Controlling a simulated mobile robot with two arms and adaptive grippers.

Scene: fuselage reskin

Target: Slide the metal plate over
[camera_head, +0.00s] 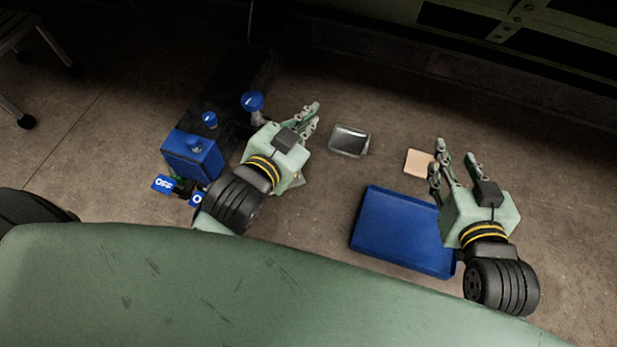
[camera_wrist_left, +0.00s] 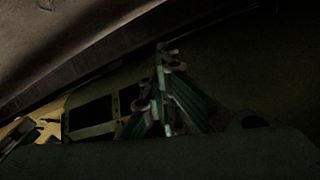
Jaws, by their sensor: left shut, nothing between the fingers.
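A small silvery rectangular piece (camera_head: 349,140) with a raised rim lies on the floor in the head view; it may be the metal plate, but I cannot tell for sure. My left gripper (camera_head: 312,111) is just left of it, apart from it, shut and empty. In the dark left wrist view, the left gripper's fingers (camera_wrist_left: 166,55) come together with nothing visible between them. My right gripper (camera_head: 455,152) is above the floor, right of the silvery piece, with its fingers spread and nothing seen between them.
A blue tray (camera_head: 400,231) lies below and left of the right gripper. A tan square (camera_head: 417,162) is left of its fingers. A blue box (camera_head: 194,155) and a blue-topped item (camera_head: 252,101) stand at left. A dark panelled structure (camera_head: 450,45) spans the top.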

